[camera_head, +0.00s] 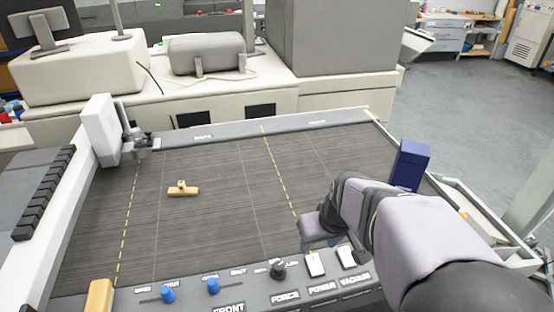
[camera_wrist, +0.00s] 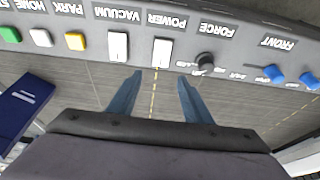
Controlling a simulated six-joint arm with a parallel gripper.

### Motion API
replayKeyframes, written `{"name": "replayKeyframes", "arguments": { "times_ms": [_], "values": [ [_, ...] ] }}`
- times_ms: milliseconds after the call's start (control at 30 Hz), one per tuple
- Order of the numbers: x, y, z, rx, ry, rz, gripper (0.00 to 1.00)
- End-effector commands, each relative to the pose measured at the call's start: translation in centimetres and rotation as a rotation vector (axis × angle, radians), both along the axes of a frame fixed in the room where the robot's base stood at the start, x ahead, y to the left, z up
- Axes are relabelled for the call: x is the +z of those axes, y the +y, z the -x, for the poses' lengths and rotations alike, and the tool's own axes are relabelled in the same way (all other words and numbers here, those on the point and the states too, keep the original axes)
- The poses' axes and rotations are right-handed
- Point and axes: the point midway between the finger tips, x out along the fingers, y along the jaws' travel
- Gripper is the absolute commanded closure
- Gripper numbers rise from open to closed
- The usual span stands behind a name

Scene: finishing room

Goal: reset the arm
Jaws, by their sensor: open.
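My gripper (camera_wrist: 157,92) is open in the wrist view, with two blue-grey fingers apart and nothing between them. It hangs over the dark work surface (camera_head: 215,225) close to the control panel at the front edge. In the head view my arm comes in from the lower right, and its wrist hides part of the panel and surface; the fingers (camera_head: 322,245) show only in small part there.
The panel (camera_head: 240,285) carries blue sliders, a black knob (camera_head: 278,269) and white rockers (camera_head: 315,263). A small wooden piece (camera_head: 183,190) lies on the left of the surface. A dark blue block (camera_head: 410,165) stands at the right edge. The surface's middle is clear.

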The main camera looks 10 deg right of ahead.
Motion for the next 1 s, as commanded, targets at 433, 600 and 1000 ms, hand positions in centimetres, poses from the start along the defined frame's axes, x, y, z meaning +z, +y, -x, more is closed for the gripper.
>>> {"name": "replayKeyframes", "arguments": {
  "times_ms": [433,600,1000],
  "values": [
    [-6.0,2.0,8.5,-0.204,0.257,-0.038,0.55],
    [-7.6,5.0,10.9,-0.064,0.331,-0.009,0.55],
    [-7.7,6.5,10.8,0.005,0.331,0.001,0.55]
  ]
}}
